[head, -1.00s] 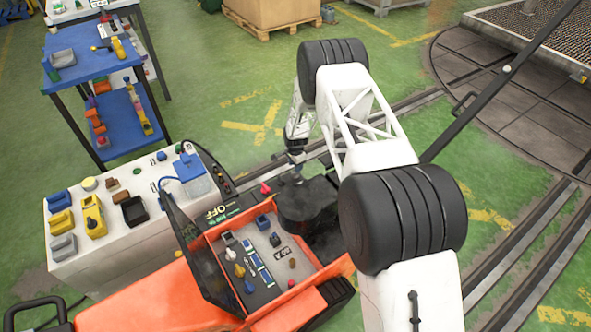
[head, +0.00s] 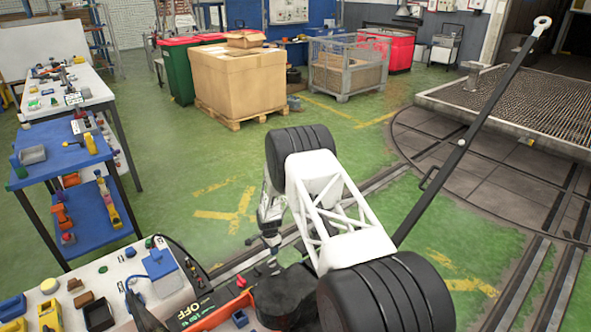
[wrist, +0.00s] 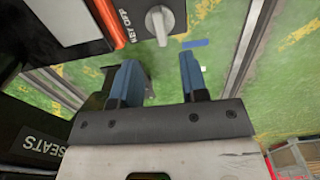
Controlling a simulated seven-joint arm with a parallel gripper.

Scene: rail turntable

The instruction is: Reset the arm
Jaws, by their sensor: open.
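My gripper shows in the wrist view with its two blue fingers (wrist: 159,68) apart and nothing between them. Green floor shows beyond the fingertips. In the head view my white arm with black joints reaches down in the middle; the gripper end is low beside the control panel, too small there to read the fingers. A grey rotary switch (wrist: 160,22) next to a "KEY OFF" label is just ahead of the fingers in the wrist view, apart from them. In the head view a dark panel marked "OFF" (head: 192,312) lies at the lower left of my arm.
A blue-topped cart (head: 65,155) and a white bench (head: 130,262) with small items stand at the left. A long black bar (head: 470,130) slants up right. A cardboard box on a pallet (head: 238,85) and a wire crate (head: 346,70) stand behind. Rails and green floor lie between.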

